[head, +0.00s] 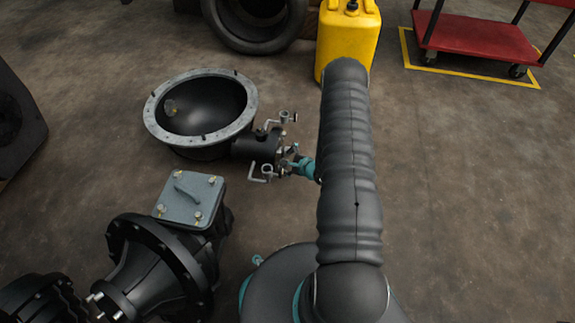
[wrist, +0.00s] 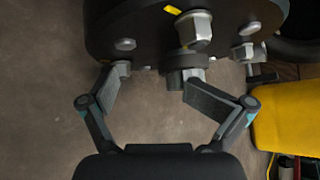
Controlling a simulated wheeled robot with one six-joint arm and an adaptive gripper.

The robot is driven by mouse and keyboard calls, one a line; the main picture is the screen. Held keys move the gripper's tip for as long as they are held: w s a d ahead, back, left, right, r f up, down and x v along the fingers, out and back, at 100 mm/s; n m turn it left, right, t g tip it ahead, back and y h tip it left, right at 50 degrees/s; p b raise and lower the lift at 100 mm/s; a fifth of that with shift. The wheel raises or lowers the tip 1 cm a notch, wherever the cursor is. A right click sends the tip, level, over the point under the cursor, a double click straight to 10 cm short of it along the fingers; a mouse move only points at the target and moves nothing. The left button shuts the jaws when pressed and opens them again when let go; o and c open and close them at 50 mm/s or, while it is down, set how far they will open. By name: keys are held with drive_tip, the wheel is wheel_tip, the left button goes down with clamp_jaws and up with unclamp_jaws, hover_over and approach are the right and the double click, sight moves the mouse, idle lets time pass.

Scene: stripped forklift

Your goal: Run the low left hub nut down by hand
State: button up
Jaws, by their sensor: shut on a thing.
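The dark hub (wrist: 150,22) fills the top of the wrist view, with several grey nuts and studs on its face. A large nut (wrist: 193,30) with yellow marks sits near its middle. A smaller nut (wrist: 120,70) at the hub's lower left edge is by the left fingertip. My gripper (wrist: 150,88) has its fingers at the hub's lower edge and is shut on a hub nut, though the contact is hard to make out. In the head view the hub (head: 258,145) is a small dark drum beside a large bowl-shaped housing, and my gripper (head: 294,163) reaches it from the right.
The round housing (head: 250,112) with a grey flange stands left of the hub. A dark axle casing (head: 150,260) with a grey cover lies at lower left. A yellow jerrycan (head: 348,35), a tyre (head: 250,40) and a red cart (head: 475,35) stand behind. The floor at right is clear.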

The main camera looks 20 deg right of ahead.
sight(277, 170)
drive_tip(key=shift+o, duration=0.2)
drive_tip(key=shift+n+g, duration=0.4)
drive_tip(key=shift+n, duration=0.2)
drive_tip(key=s+a+f, duration=0.2)
drive_tip(key=shift+s+f, duration=0.25)
drive_tip(key=shift+f, duration=0.15)
drive_tip(key=shift+y, duration=0.3)
drive_tip(key=shift+c, duration=1.1)
drive_tip(key=shift+a+r+g+p, duration=0.15)
drive_tip(key=shift+g+p, duration=0.15)
drive_tip(key=shift+p, duration=0.25)
drive_tip(key=shift+c, duration=0.6)
drive_tip(key=shift+a+m+g+y+p, duration=0.1)
drive_tip(key=shift+m+g+y+p, duration=0.5)
drive_tip(key=shift+g+p, duration=0.4)
clamp_jaws()
drive_tip(key=shift+a+p, duration=0.1)
drive_tip(key=shift+p, duration=0.25)
drive_tip(key=shift+d+m+g+p, duration=0.25)
drive_tip(key=shift+m+g+p, duration=0.35)
drive_tip(key=shift+g+p, duration=0.1)
drive_tip(key=shift+w, duration=0.1)
drive_tip(key=shift+d, duration=0.15)
drive_tip(key=shift+c, duration=2.4)
unclamp_jaws()
drive_tip(key=shift+d+r, duration=0.1)
drive_tip(key=shift+d, duration=0.05)
